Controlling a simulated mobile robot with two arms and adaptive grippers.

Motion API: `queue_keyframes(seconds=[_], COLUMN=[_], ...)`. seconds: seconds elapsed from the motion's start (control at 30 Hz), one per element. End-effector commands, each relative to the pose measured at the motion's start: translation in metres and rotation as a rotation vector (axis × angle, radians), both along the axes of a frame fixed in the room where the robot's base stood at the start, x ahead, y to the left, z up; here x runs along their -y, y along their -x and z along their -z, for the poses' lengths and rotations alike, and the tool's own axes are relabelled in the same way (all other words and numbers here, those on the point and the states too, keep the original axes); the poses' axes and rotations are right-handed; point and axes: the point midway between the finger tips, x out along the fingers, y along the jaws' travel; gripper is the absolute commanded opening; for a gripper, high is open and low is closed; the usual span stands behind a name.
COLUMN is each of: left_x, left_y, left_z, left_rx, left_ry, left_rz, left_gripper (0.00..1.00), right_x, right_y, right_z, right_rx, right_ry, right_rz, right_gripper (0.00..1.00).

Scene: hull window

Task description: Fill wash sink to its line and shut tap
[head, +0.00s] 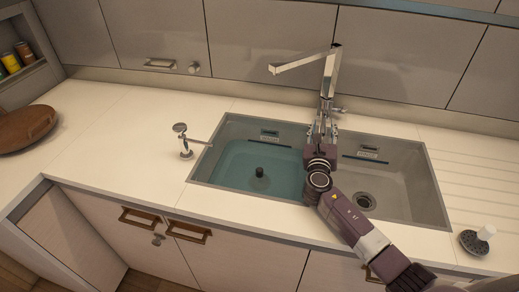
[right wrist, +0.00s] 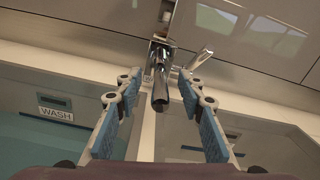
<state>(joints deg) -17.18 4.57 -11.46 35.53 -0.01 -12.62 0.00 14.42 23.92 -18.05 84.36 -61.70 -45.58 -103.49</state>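The wash sink (head: 205,160) is the left basin; its WASH label (right wrist: 56,112) shows in the right wrist view. Teal water (head: 240,165) lies in it, with a dark plug (head: 259,172) in the middle. A dark blue line (head: 276,145) marks its back wall, close above the water's edge. The chrome tap (head: 328,75) stands behind the divider, its spout pointing left; I see no stream from it. Its lever (right wrist: 201,58) sticks out to the right. My right gripper (right wrist: 158,88) is open in front of the tap, which shows between its fingers. My left gripper is out of view.
The right basin (head: 410,185) looks empty, with an open drain (head: 364,200). A small chrome dispenser (head: 182,140) stands left of the sink, and a brush (head: 478,240) sits at the right. A brown round board (head: 25,127) lies far left. The left counter is mostly clear.

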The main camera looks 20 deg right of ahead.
Motion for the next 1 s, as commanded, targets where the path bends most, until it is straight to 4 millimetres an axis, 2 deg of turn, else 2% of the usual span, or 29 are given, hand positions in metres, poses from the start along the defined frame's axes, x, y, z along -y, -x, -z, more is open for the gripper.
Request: queue_keyframes(seconds=[0.6, 1.0], left_x=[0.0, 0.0], left_y=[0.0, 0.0], left_z=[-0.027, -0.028], left_rx=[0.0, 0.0], left_ry=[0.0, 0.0], left_rz=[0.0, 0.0], left_gripper=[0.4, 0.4], right_x=[-0.027, -0.029], right_y=[0.042, 0.047], right_z=[-0.001, 0.0], right_rx=[-0.001, 0.0], right_ry=[-0.002, -0.001], right_rz=[-0.002, -0.001], right_gripper=[0.36, 0.36])
